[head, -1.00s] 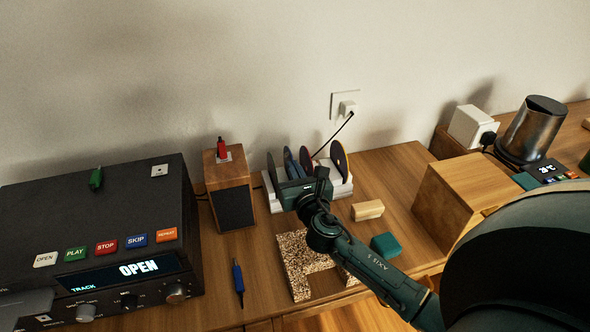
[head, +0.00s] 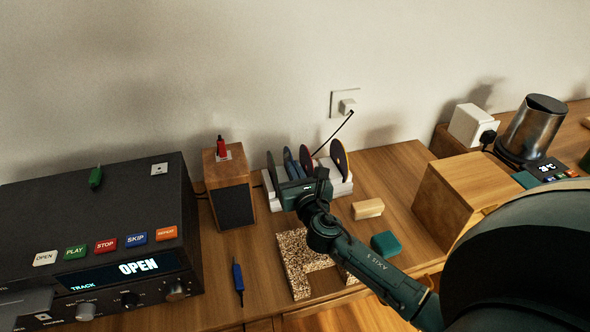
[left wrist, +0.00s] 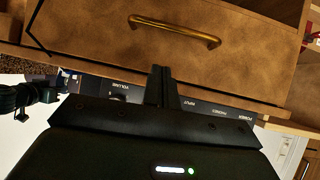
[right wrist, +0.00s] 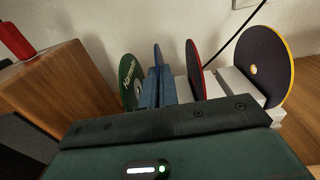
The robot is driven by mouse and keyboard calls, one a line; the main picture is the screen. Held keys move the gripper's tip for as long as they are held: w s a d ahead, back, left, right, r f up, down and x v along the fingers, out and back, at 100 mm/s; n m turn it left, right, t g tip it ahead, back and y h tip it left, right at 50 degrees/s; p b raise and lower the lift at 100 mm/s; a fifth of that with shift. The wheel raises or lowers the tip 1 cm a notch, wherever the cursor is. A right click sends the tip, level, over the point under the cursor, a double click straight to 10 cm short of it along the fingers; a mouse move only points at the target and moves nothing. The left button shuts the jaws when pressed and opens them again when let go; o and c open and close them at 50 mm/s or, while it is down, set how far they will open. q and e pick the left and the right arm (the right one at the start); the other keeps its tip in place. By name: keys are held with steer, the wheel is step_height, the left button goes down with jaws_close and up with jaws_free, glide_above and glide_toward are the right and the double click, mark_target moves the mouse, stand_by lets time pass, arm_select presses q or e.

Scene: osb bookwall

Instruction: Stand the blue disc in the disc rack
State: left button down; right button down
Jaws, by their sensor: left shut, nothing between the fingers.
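The white disc rack (head: 342,189) stands on the bench near the wall, with several discs upright in it. In the right wrist view the blue disc (right wrist: 157,54) shows nearly edge-on, between a green labelled disc (right wrist: 129,76) and a red-rimmed disc (right wrist: 194,69). My right gripper (right wrist: 160,84) is closed around the blue disc's near edge at the rack; it also shows in the head view (head: 300,190). The disc's lower edge is hidden, so I cannot tell whether it is seated. My left gripper (left wrist: 161,84) is shut and empty in front of a drawer.
A yellow-rimmed disc (right wrist: 266,68) stands at the rack's right end. A wooden speaker (head: 230,188) stands close left of the rack. A pale block (head: 367,209), a teal block (head: 385,244) and a cork piece (head: 290,262) lie nearby. A wooden box (head: 462,200) is farther right.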

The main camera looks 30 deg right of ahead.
arm_select(q)
steer(key=shift+f, duration=0.1)
arm_select(e)
steer(key=shift+f, duration=0.2)
steer(key=c, duration=2.1)
jaws_free()
steer(key=shift+c, duration=0.2)
steer(key=o, duration=0.5)
steer(key=shift+o, duration=0.2)
steer(key=shift+s, duration=0.35)
steer(key=b+v, duration=0.1)
steer(key=v, duration=1)
steer(key=shift+s+a+f, duration=0.1)
steer(key=shift+s+f, duration=0.05)
steer(key=shift+s+a, duration=0.1)
steer(key=shift+s, duration=0.45)
arm_select(q)
steer(key=shift+w+d, duration=0.1)
steer(key=shift+d, duration=0.2)
